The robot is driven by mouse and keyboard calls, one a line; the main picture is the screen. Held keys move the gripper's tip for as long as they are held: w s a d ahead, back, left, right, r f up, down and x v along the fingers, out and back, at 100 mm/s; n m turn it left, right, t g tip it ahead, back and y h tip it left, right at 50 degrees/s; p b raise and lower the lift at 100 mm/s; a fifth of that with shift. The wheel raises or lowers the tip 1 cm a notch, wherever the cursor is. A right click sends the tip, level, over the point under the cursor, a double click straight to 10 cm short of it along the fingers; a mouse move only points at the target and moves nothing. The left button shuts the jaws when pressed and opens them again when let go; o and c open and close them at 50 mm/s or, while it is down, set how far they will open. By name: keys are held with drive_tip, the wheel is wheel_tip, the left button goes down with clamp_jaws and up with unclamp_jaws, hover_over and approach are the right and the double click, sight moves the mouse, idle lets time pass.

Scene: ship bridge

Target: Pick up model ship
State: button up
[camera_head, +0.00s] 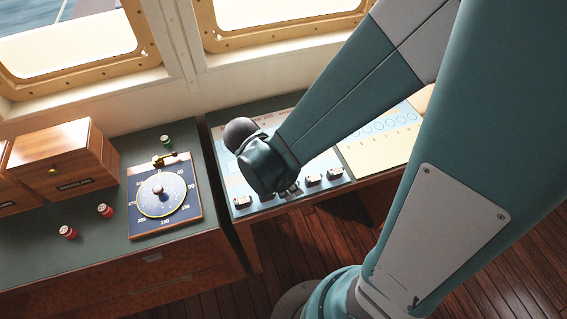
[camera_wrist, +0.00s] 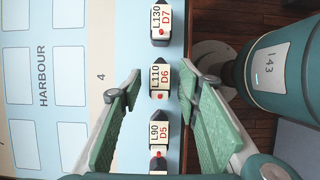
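Several small model ships stand in a row along the front edge of the pale blue panel. In the wrist view, the ship marked L110 D6 (camera_wrist: 159,78) lies between the two green fingers of my gripper (camera_wrist: 161,80), which is open with a gap on both sides. The ship marked L130 D7 (camera_wrist: 160,22) is above it in the picture and the one marked L90 D5 (camera_wrist: 158,132) below it. In the head view, ships show at the panel edge (camera_head: 313,181) and (camera_head: 335,173); my wrist hides most of the gripper there.
The panel (camera_head: 220,165) is printed with pale rectangles and the word HARBOUR. To the left, a dark green counter (camera_head: 60,262) holds a compass-like dial board (camera_head: 143,225), a wooden box (camera_head: 65,150), two red-banded cylinders (camera_head: 105,210) and a green one (camera_head: 166,141). Wooden floor (camera_head: 320,260) lies in front.

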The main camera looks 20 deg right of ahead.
drive_tip(key=c, duration=0.7)
drive_tip(key=shift+r, duration=0.15)
drive_tip(key=shift+r+p, duration=0.95)
drive_tip(key=shift+r, duration=3.9)
